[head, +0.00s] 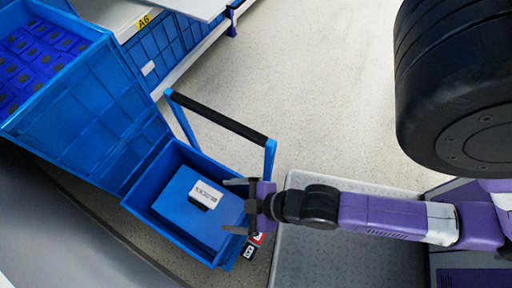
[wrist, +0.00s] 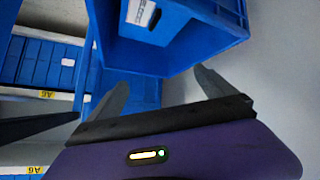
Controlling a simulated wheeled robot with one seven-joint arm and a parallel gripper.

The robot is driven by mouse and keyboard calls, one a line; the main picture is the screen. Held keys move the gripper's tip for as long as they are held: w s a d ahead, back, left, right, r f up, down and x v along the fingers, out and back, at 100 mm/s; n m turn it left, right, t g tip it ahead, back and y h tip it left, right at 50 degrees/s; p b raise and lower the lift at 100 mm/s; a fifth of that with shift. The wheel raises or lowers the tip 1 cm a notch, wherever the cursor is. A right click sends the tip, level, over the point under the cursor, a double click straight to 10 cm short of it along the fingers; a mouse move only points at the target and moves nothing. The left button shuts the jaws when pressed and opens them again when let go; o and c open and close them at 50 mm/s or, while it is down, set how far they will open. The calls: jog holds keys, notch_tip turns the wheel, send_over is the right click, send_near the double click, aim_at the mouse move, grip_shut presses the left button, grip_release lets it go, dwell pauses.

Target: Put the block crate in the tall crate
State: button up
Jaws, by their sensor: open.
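A blue open container (head: 145,190) with a black handle bar sits at the lower middle of the head view. Inside it is a blue box-shaped piece (head: 190,222) with a white label, whose small print I cannot read surely; I cannot tell for certain if it is the block crate. A larger, tall-sided blue crate (head: 100,115) stands to the upper left. My gripper (head: 235,206) is open at the container's right side, its fingers pointing left over it. In the wrist view, a blue crate (wrist: 180,60) with a white label is just beyond my open fingers (wrist: 160,80); nothing shows between them.
The black handle bar (head: 218,117) rises on blue posts beside my gripper. A shelf (head: 190,50) with blue bins and a yellow A6 tag is at the top left. Small labelled items (head: 252,247) lie below my gripper. The pale floor (head: 320,90) is clear at the top middle.

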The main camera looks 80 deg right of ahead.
jog(key=s+d+r+m+t, duration=0.1)
jog(key=s+r+t, duration=0.1)
jog(key=r, duration=0.6)
jog(key=s+d+r+m+t, duration=0.1)
jog(key=s+r, duration=0.3)
jog(key=r, duration=0.4)
jog(key=shift+d+r+m+t, duration=0.15)
jog(key=shift+r+m+t, duration=0.05)
jog(key=shift+m+t, duration=0.6)
jog(key=shift+r, duration=0.1)
notch_tip(320, 180, up, 19)
jog(key=p, duration=1.9)
jog(key=shift+r+p, duration=0.2)
jog(key=shift+p, duration=0.15)
jog(key=shift+c, duration=0.4)
